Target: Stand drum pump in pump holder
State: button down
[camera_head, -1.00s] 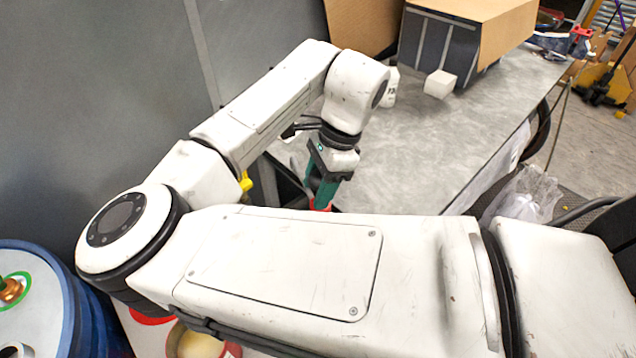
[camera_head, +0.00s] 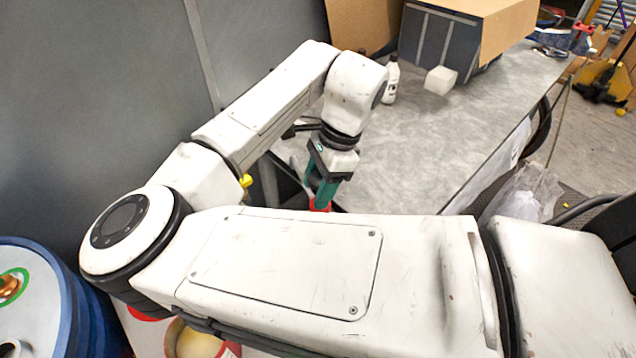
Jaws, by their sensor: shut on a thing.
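My gripper (camera_head: 322,190) points down beside the bench, with dark green fingers. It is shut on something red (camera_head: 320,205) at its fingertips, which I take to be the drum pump. Only a small red piece shows; the rest is hidden behind my own arm in the foreground. I cannot make out the pump holder in this view. A small yellow part (camera_head: 245,181) shows left of the gripper, behind my arm; I cannot tell what it belongs to.
The grey bench (camera_head: 440,150) is mostly clear. A white bottle (camera_head: 391,82), a white block (camera_head: 440,80) and a cardboard box (camera_head: 495,30) stand toward its back. A blue drum (camera_head: 62,290) and an open red can (camera_head: 198,343) are at lower left. A grey wall rises behind my arm.

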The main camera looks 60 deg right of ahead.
jog(key=shift+f+b, duration=0.95)
jog(key=shift+f, duration=0.6)
dwell(0.7)
jog(key=c, duration=0.8)
grip_release()
jog(key=o, duration=0.4)
jog(key=shift+f, duration=0.15)
jog(key=v, duration=1.1)
